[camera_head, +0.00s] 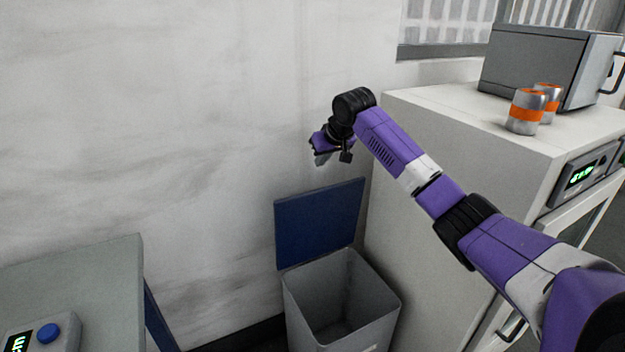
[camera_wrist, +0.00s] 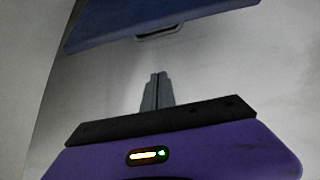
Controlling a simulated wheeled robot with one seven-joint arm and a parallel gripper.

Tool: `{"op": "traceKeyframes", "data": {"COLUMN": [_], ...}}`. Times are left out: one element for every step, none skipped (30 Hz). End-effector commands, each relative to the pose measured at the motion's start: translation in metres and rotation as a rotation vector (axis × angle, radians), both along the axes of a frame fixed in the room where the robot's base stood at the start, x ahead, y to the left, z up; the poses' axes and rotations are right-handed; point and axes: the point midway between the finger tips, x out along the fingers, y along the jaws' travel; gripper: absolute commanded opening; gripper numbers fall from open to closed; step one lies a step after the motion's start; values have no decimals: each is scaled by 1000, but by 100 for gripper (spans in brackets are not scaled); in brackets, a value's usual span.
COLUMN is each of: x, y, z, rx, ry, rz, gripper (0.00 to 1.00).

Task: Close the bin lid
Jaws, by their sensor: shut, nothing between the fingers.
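The grey bin (camera_head: 341,299) stands on the floor against the wall, left of the white cabinet. Its blue lid (camera_head: 320,222) is open, tilted up at the back of the bin near the wall. My gripper (camera_head: 322,158) is above the lid's top edge, apart from it, shut and empty. In the wrist view the two fingertips (camera_wrist: 158,78) are together. The lid (camera_wrist: 150,20) shows beyond them at the top, with a handle-like lip (camera_wrist: 160,32) on its edge. The bin's inside looks empty in the part that shows.
The white cabinet (camera_head: 450,125) stands close right of the bin, with orange and silver cans (camera_head: 526,112) and a grey microwave-like box (camera_head: 545,65) on top. A grey table (camera_head: 90,280) with a blue-button device (camera_head: 45,335) is at the left. The wall is close behind.

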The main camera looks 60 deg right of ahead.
Motion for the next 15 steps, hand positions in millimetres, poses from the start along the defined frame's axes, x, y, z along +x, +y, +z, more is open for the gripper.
{"op": "traceKeyframes", "data": {"x": [0, 1, 3, 5, 7, 10, 13, 16, 20, 23, 25, 29, 32, 34, 36], "y": [0, 0, -2, -3, -4, -6, -8, -9, -12, -14, -16, -17, -19, -20, -22], "z": [-3, -5, -8, -11, -15, -20, -24, -29, -35, -39, -44, -49, -52, -55, -59], "rx": [4, 5, 6, 5, 5, 5, 3, 4, 3, 2, 3, 3, 3, 2, 1], "ry": [5, 5, 5, 5, 5, 6, 5, 6, 7, 5, 5, 5, 5, 4, 4], "rz": [-2, -3, -5, -4, -4, -4, -4, -4, -3, -3, -4, -3, -3, -3, -3], "gripper": [0, 0, 0, 0, 0, 0, 0, 0, 0, 0, 0, 0, 0, 0, 0]}}
